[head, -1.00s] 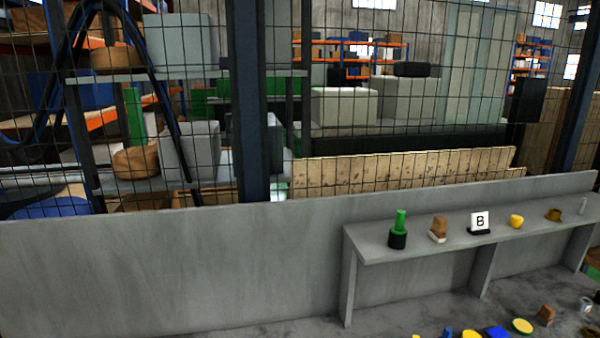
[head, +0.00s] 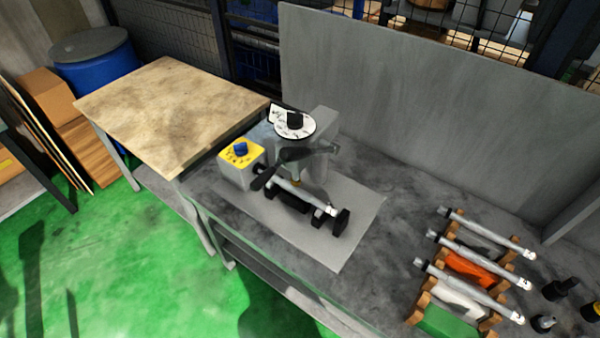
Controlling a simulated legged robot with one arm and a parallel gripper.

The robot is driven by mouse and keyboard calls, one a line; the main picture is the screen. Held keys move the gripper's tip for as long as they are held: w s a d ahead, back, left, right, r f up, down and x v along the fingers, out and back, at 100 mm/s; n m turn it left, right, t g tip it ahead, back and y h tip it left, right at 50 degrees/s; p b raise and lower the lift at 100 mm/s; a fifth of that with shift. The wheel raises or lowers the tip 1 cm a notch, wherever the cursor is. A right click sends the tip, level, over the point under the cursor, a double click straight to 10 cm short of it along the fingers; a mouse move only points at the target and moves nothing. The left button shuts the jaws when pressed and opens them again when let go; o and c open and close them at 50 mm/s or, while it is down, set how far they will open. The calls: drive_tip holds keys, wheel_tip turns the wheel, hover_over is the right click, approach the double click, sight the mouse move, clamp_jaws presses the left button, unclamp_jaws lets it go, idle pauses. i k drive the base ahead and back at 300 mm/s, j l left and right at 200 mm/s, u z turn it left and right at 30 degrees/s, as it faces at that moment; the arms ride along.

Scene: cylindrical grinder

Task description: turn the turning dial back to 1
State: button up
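A small cylindrical grinder (head: 318,165) stands on a light grey plate (head: 345,235) on the bench. A white round dial (head: 308,131) with dark marks and a black knob (head: 295,118) sits on its top. Left of it is a grey box with a yellow top plate (head: 232,160) and a blue knob (head: 241,147). Which of the two is the turning dial I cannot tell, and the numbers and settings are too small to read. A silver shaft (head: 305,195) lies across the grinder's front. My gripper is not in view.
A wooden-topped table (head: 165,110) adjoins the bench (head: 400,210) at left. Shafts (head: 480,265) lie on a wooden rack (head: 415,305) at right. A grey wall panel (head: 410,105) rises behind the bench. The green floor (head: 110,240) in front looks clear.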

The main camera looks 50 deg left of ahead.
sight(240, 149)
drive_tip(key=u, duration=1.85)
drive_tip(key=j, duration=0.1)
